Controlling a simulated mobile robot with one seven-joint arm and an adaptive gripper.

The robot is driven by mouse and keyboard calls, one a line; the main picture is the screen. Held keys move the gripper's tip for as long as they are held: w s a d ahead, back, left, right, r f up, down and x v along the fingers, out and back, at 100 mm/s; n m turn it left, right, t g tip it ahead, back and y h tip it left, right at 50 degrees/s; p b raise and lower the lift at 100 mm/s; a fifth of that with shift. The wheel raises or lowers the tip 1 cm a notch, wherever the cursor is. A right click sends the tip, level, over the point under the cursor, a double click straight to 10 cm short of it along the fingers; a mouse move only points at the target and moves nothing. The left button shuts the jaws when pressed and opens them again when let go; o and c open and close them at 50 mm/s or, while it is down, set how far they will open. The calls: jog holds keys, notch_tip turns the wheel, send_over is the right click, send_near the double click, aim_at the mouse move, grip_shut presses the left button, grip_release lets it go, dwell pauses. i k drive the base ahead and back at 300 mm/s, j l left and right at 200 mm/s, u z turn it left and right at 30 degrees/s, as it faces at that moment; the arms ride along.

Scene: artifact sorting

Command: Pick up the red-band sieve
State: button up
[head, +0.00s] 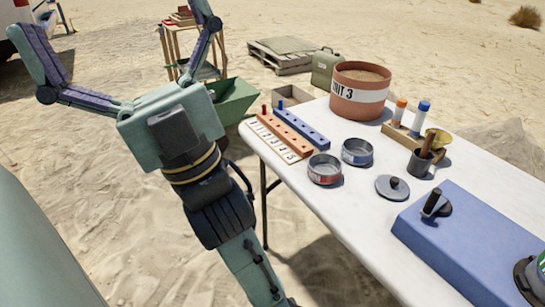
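The red-band sieve (324,170) is a small round metal pan with a red band. It stands upright on the white table (350,222), near the table's left edge. A similar blue-band sieve (357,152) stands just to its right and slightly farther back. My gripper (112,28) is at the upper left of the head view, beyond the table's left edge and well apart from the sieve. Its two fingers are spread wide with nothing between them.
Red and blue hole racks (302,126) and a numbered strip lie behind the sieves. A grey lid (392,187), a dark cup (420,163), a blue box (465,240) and a large sand-filled tub (360,92) stand nearby. Bare table lies in front of the sieves.

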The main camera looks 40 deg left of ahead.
aim_at(325, 169)
jog(key=u, duration=0.75)
jog(key=z, duration=1.35)
jog(key=u, duration=1.35)
